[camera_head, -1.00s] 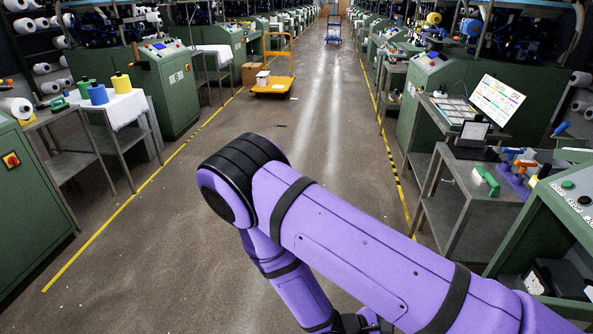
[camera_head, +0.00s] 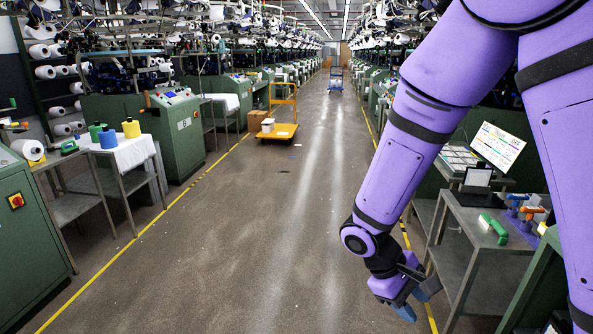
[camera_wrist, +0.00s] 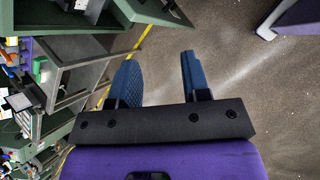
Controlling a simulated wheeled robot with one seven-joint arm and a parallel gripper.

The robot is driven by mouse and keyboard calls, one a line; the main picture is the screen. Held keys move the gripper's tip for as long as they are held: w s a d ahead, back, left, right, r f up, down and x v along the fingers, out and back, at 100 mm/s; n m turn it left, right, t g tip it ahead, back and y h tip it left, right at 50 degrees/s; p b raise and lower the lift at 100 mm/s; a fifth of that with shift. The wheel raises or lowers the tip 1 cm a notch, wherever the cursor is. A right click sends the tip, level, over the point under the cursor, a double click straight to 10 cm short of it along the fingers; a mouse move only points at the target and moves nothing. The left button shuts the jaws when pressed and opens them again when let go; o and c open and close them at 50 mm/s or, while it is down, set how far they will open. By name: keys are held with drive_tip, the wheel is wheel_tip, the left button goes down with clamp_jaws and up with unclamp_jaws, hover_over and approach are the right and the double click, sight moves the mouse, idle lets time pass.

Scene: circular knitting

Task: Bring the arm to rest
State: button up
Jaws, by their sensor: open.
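My purple arm hangs down on the right side of the head view, bent with the forearm pointing down and left. My gripper (camera_head: 415,299) is at its lower end, in front of the right-hand table and over the aisle floor. In the wrist view my gripper (camera_wrist: 159,82) shows two blue fingers standing apart, with only floor between them. It is open and holds nothing.
A grey metal table (camera_head: 470,222) stands just right of my gripper, with a green-handled tool (camera_head: 494,229) on it. A yellow cart (camera_head: 277,130) stands farther down the aisle. Tables with yarn cones (camera_head: 131,128) line the left.

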drive_tip(key=s+d+r+m+t+y, duration=0.2)
drive_tip(key=s+r, duration=0.2)
drive_tip(key=r, duration=0.5)
drive_tip(key=s+d+r+m+t+y, duration=0.2)
drive_tip(key=s+d+r+m+t, duration=0.1)
drive_tip(key=r, duration=0.6)
drive_tip(key=s+d+r+m+t+y, duration=0.2)
drive_tip(key=s+r, duration=0.3)
drive_tip(key=r, duration=0.3)
drive_tip(key=shift+d+r+t+y, duration=0.4)
drive_tip(key=shift+d+t, duration=0.1)
drive_tip(key=shift+d, duration=0.05)
